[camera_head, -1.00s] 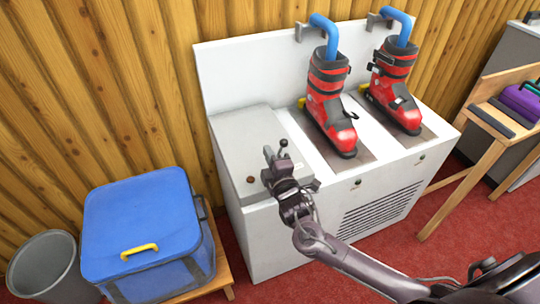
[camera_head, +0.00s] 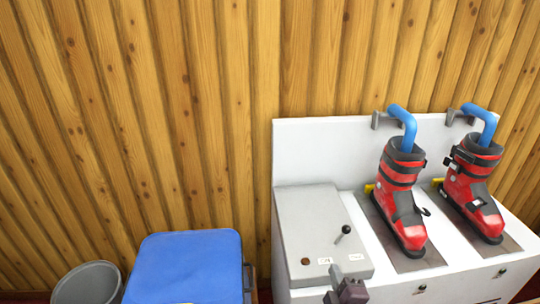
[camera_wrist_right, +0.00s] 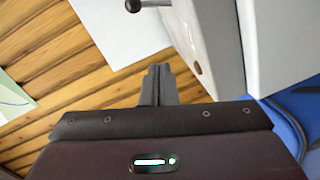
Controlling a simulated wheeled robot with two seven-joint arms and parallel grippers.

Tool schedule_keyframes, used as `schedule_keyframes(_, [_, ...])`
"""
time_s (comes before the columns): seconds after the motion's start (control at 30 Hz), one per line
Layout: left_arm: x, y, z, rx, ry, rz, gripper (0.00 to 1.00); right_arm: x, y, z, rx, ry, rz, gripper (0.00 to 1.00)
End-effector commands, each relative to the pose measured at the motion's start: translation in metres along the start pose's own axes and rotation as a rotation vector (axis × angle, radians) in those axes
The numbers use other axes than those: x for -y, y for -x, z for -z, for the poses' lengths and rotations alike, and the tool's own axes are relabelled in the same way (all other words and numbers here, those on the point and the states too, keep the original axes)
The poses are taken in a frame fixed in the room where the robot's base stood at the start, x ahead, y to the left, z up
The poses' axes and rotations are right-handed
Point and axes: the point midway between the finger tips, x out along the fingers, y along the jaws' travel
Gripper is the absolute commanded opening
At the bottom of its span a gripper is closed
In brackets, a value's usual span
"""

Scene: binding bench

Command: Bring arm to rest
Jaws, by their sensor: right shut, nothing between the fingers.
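My right gripper (camera_head: 338,274) shows at the bottom edge of the head view, in front of the grey control box (camera_head: 312,225). Its fingers (camera_wrist_right: 158,84) are shut together and empty in the right wrist view. Most of my right arm is below the head picture. A lever with a black knob (camera_head: 346,229) stands up from the box top; the gripper is apart from it. The knob also shows at the top of the wrist view (camera_wrist_right: 133,5). My left gripper is not in view.
Two red and black ski boots (camera_head: 402,195) (camera_head: 473,190) stand on the white bench (camera_head: 305,150) under blue pipes (camera_head: 403,122). A blue box (camera_head: 185,265) and a grey bin (camera_head: 88,284) are at the lower left. A wooden wall (camera_head: 150,110) closes the back.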

Motion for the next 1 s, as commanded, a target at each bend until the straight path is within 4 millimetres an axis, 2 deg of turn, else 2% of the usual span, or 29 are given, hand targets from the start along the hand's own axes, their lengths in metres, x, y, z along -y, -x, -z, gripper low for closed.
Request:
schedule_keyframes(0.13, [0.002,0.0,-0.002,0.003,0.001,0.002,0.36,0.021,0.017,0.007,0.109,-0.325,0.251,0.0])
schedule_keyframes(0.2, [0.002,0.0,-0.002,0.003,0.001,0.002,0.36,0.03,0.033,0.009,0.189,-0.476,0.378,0.0])
schedule_keyframes(0.4, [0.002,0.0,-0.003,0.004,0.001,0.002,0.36,0.042,0.08,0.005,0.423,-0.745,0.613,0.0])
schedule_keyframes(0.87, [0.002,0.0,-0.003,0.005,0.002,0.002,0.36,0.038,0.169,-0.018,0.866,-0.971,0.792,0.0])
schedule_keyframes(1.0, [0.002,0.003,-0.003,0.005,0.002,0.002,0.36,0.069,0.156,-0.027,0.884,-0.964,0.805,0.0])
